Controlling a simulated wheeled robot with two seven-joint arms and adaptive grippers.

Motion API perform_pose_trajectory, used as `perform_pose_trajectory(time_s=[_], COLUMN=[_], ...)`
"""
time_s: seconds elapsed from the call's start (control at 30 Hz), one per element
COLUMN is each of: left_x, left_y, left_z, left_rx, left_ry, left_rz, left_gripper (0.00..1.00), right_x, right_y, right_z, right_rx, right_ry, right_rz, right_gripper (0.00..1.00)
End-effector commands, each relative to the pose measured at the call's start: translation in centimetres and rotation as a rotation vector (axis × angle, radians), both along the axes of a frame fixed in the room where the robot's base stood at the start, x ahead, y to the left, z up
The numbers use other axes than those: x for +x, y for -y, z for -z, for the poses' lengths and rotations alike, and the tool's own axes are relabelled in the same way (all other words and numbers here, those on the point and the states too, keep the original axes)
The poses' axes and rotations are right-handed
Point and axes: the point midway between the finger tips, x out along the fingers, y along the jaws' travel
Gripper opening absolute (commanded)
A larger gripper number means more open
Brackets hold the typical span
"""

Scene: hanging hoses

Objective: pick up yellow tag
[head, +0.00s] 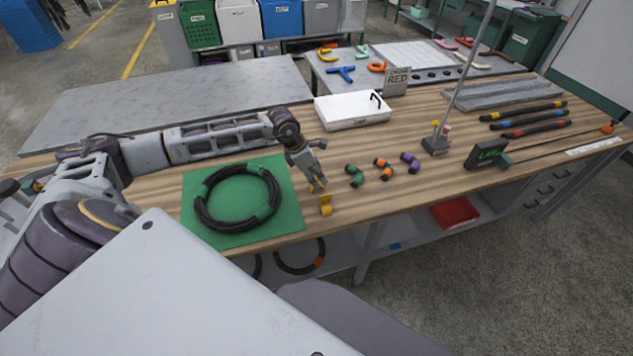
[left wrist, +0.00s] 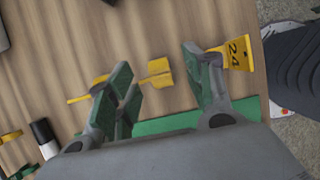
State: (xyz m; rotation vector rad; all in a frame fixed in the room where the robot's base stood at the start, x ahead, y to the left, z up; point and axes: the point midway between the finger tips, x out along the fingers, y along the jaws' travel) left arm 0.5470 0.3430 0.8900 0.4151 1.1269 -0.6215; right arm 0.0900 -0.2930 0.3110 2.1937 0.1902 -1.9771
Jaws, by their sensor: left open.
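A yellow piece with a flat end (left wrist: 155,75) lies on the wooden table between the fingers of my left gripper (left wrist: 158,70), its thin strip running left behind one finger. A second yellow tag, marked 24 (left wrist: 238,53), is near the table's front edge, just beyond the other finger; I cannot tell whether they touch. In the head view my left gripper (head: 317,184) points down at the table, open, with a yellow tag (head: 326,205) just in front of it. The fingers hide part of the yellow pieces. My right gripper is not in view.
A green mat (head: 285,205) with a coiled black hose (head: 207,219) lies left of the gripper. Several short hose pieces, including an orange-banded one (head: 383,169), lie to the right. A white box (head: 345,112) stands behind, and a stand base (head: 436,146) further right.

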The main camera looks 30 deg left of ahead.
Motion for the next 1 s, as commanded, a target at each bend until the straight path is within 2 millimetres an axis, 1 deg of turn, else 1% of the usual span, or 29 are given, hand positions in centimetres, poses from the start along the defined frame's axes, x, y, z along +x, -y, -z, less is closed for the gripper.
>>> perform_pose_trajectory(time_s=[0.57,0.77,1.0], left_x=[0.2,0.8,1.6], left_y=[0.2,0.3,0.7], left_z=[0.7,2.0,4.2], left_rx=[-0.001,-0.001,-0.002], left_ry=[0.000,-0.001,0.000], left_rz=[0.000,-0.001,-0.001], left_gripper=[0.52,0.52,0.52], right_x=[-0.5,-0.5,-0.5], right_y=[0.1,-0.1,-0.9], right_z=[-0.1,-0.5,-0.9], right_rx=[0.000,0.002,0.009], right_ry=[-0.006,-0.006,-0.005], right_rz=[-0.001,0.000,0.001], right_gripper=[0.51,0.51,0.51])
